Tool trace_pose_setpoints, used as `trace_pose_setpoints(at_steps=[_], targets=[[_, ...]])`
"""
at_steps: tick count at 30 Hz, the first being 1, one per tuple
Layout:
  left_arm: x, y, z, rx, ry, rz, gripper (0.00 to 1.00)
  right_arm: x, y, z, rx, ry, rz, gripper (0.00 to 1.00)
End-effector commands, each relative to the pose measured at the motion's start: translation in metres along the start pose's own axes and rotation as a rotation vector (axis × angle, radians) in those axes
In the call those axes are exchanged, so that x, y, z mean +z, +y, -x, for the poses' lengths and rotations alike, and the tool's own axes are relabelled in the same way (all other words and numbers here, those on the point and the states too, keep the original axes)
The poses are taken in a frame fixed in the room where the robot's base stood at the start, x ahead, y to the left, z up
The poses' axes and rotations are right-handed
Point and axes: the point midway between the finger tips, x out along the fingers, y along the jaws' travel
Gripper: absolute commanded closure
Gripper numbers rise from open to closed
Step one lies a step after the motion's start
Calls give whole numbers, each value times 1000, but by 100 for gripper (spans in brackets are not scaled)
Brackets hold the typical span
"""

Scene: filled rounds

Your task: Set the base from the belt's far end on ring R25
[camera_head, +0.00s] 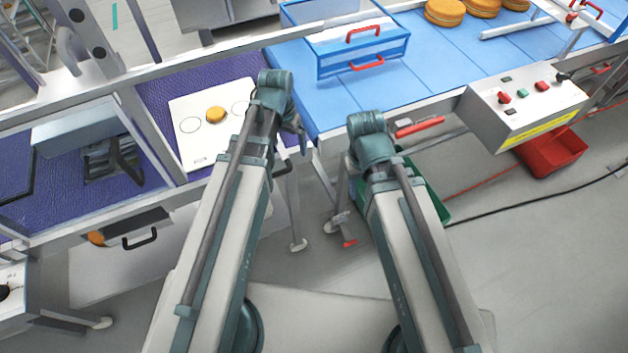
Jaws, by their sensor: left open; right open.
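Several round orange-brown bases lie on the blue belt (440,60) at the top right, with one base (445,12) nearest the left of that group. The picture's top edge cuts off part of the group. A white board (187,106) on the purple surface has printed rings. A smaller orange round (215,115) lies at its middle, between an empty ring (190,124) and a ring partly behind my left arm. The ring labels are too small to read.
A clear blue-edged guard (362,46) with red handles stands over the belt's left part. A control box (530,105) with buttons sits on the belt's near side. A red bin (552,150) is on the floor. A metal frame crosses the left side.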

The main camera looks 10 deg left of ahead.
Motion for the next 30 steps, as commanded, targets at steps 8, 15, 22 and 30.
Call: trace_pose_setpoints(at_steps=[8, 15, 22, 30], targets=[[72, 105, 4, -85, -119, -28, 0, 0, 0, 0, 0, 0, 0, 50], [88, 123, 5, -117, -142, -24, 0, 0, 0, 0, 0, 0, 0, 50], [87, 123, 5, -116, -142, -23, 0, 0, 0, 0, 0, 0, 0, 50], [89, 122, -20, -116, -141, -22, 0, -2, -2, -26, 0, 0, -1, 50]])
